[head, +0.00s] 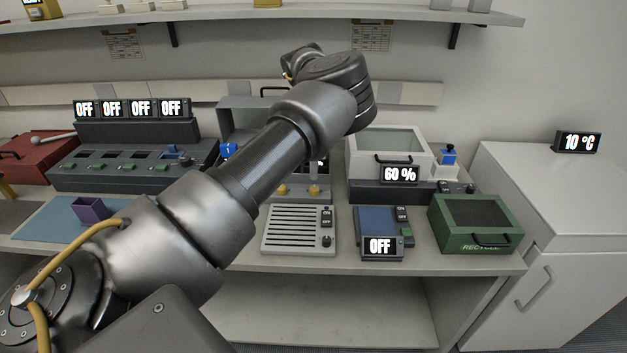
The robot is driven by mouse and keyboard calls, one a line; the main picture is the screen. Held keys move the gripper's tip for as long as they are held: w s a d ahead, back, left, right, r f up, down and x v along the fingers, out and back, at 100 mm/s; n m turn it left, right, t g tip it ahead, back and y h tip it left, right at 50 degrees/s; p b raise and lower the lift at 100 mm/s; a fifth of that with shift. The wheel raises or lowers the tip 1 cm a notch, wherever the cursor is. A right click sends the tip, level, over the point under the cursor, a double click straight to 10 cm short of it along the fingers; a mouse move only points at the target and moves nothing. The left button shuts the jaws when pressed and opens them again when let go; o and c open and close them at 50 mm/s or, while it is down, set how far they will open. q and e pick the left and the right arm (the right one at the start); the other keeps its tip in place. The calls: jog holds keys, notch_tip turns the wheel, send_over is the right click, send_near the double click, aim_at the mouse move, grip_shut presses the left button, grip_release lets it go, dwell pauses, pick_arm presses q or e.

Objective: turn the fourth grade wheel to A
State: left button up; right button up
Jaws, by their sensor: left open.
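A dark console (120,180) stands at the left of the bench. A row of displays on top of it all read OFF; the rightmost display (173,107) is beside the arm. Below them are bays with small green parts, the rightmost green part (161,167) near a blue piece (178,151). I cannot make out which part is the fourth grade wheel, nor any letter on it. My left arm crosses the middle of the view, and its dark far end (304,60) is above the bench, right of the console. Its fingertips are hard to make out. My right gripper is out of view.
A purple cup (91,210) stands on a blue mat (45,222). A grey slotted unit (285,248), a blue unit reading OFF (375,225) and a green recycling box (455,230) stand at the right. A shelf (220,18) runs above. My arm hides part of the bench.

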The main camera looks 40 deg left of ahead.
pick_arm(q)
notch_tip(320, 180, up, 4)
jog(key=shift+f, duration=0.25)
dwell(0.4)
